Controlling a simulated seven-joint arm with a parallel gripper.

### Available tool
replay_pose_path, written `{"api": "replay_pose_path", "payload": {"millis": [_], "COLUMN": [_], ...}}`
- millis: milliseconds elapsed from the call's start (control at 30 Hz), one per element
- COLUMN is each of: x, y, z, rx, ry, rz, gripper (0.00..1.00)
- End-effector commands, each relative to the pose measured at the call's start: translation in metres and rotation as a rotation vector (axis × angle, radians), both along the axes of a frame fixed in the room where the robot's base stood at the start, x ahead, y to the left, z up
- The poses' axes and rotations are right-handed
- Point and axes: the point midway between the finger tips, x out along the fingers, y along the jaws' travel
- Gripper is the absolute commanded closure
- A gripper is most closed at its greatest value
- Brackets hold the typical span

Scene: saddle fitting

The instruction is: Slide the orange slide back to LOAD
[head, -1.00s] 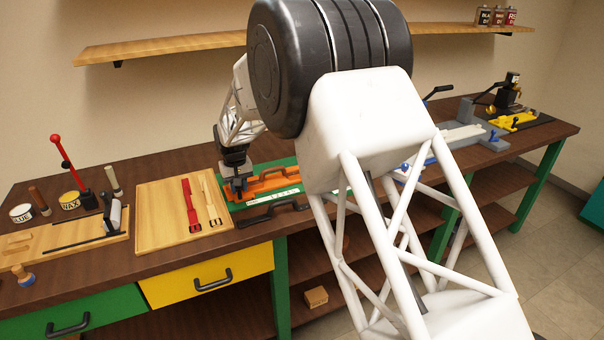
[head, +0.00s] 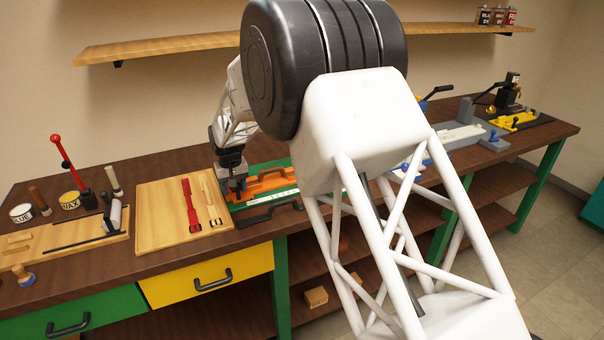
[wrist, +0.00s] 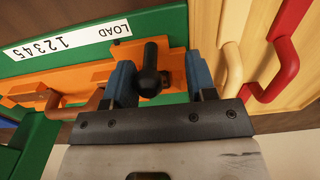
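The orange slide (head: 266,186) lies along the green fixture (head: 284,164) on the bench, and it also shows in the wrist view (wrist: 82,80). A dark round-ended knob (wrist: 149,72) stands up from its end, beside the LOAD mark on the white label (wrist: 65,40). My gripper (head: 234,188) is at the left end of the fixture. In the wrist view its two blue fingers (wrist: 160,82) stand on either side of the knob. The fingers are apart, with a clear gap on the knob's right side; the left finger looks close to it. My arm hides the fixture's right part.
A wooden board (head: 170,216) with a red strap (head: 190,204) and a tan strap (head: 212,199) lies just left of the fixture. A dark handle (head: 270,214) is at its front. A grey fixture (head: 462,134) stands farther right along the bench.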

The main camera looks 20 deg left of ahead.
Motion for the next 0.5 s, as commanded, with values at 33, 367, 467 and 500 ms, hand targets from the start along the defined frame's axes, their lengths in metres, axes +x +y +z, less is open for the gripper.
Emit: {"api": "replay_pose_path", "payload": {"millis": [33,367,467,500], "x": [0.0007,0.0016,0.0018,0.0018], "y": [-0.0007,-0.0016,-0.0015,-0.0016], "z": [0.0000,0.0025,0.0066,0.0087], "rx": [0.000,-0.001,-0.001,0.000], "ry": [0.000,-0.001,-0.001,-0.001], "rz": [-0.001,-0.002,-0.002,-0.002], "gripper": [0.49,0.49,0.49,0.49]}}
